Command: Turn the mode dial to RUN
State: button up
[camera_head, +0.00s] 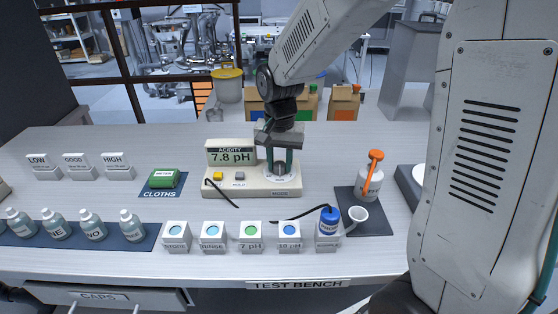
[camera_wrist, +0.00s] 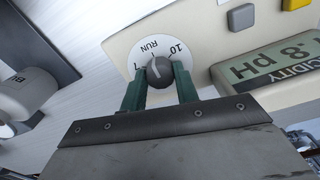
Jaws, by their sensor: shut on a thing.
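The mode dial (camera_wrist: 159,70) is a dark round knob on a white disc marked 7, RUN and 10. A pale line on the knob faces the label side; I cannot tell exactly which mark it points to. The meter (camera_head: 240,190) is a cream box on the bench, and its display (camera_head: 231,157) reads 7.8 pH. My gripper (camera_head: 280,163) is over the right end of the meter, pointing down. In the wrist view its green fingers (camera_wrist: 160,82) stand on either side of the knob, shut on it. In the head view the fingers mostly hide the knob.
A yellow button (camera_head: 217,176) and a grey button (camera_head: 239,176) sit left of the dial. Labelled cups (camera_head: 251,240) line the front edge. An orange-handled white bottle (camera_head: 370,182) stands right.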

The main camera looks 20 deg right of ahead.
aim_at(279, 164)
jog(key=o, duration=1)
jog(key=shift+c, duration=0.2)
notch_tip(279, 164, up, 8)
jog(key=shift+f, duration=0.1)
